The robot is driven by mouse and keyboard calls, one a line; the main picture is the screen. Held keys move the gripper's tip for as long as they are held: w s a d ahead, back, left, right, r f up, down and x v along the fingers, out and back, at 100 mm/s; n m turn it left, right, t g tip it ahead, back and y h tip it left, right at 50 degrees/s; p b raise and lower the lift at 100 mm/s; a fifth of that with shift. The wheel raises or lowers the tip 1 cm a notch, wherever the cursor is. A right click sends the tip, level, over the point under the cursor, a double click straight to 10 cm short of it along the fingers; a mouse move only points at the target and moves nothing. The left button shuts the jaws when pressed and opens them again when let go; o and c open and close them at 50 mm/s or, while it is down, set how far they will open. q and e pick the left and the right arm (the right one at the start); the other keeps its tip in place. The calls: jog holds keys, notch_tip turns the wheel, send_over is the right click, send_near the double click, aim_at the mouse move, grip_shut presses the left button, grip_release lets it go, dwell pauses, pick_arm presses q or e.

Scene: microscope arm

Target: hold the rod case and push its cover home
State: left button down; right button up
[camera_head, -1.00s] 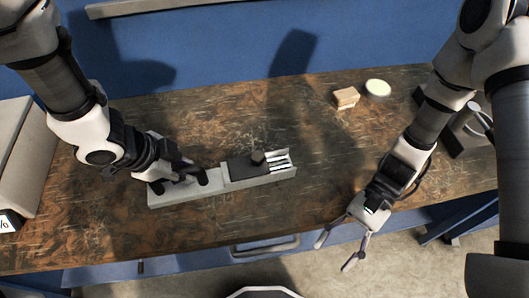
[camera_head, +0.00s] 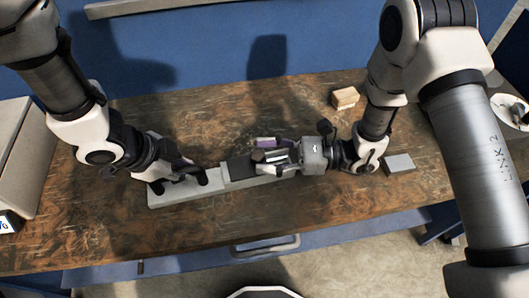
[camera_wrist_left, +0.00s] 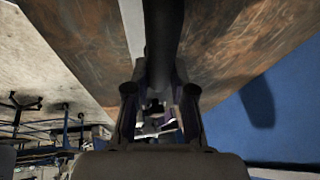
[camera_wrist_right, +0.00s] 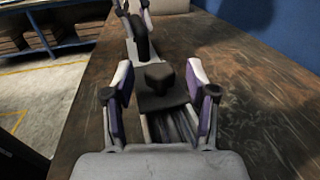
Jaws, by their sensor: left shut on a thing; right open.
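The rod case (camera_head: 185,193) is a long pale grey box lying on the table, pointing left to right. My left gripper (camera_head: 178,182) is shut on its left part. Its dark cover (camera_head: 240,168) sits over part of the right section and carries a black knob (camera_wrist_right: 158,75). Past the cover, the right end is uncovered and pale rods (camera_wrist_right: 178,125) show in it. My right gripper (camera_head: 264,150) is open over this end. In the right wrist view its two fingers stand on either side of the knob, apart from it. The left wrist view shows the grip poorly.
A small wooden block (camera_head: 345,97) lies behind my right arm. A grey block (camera_head: 398,163) lies right of my right wrist. A white dish (camera_head: 510,110) stands at the far right. A pale box (camera_head: 25,150) stands at the left edge. The table front is clear.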

jog(key=shift+a, duration=0.3)
grip_shut()
pick_arm(q)
jog(key=shift+d, duration=0.1)
pick_arm(e)
jog(key=d, duration=0.2)
jog(key=w+d, duration=0.1)
jog(key=d, duration=0.2)
jog(key=shift+w+d, duration=0.25)
jog(key=shift+d, duration=0.25)
grip_release()
jog(key=shift+a, duration=0.2)
jog(key=shift+d, duration=0.1)
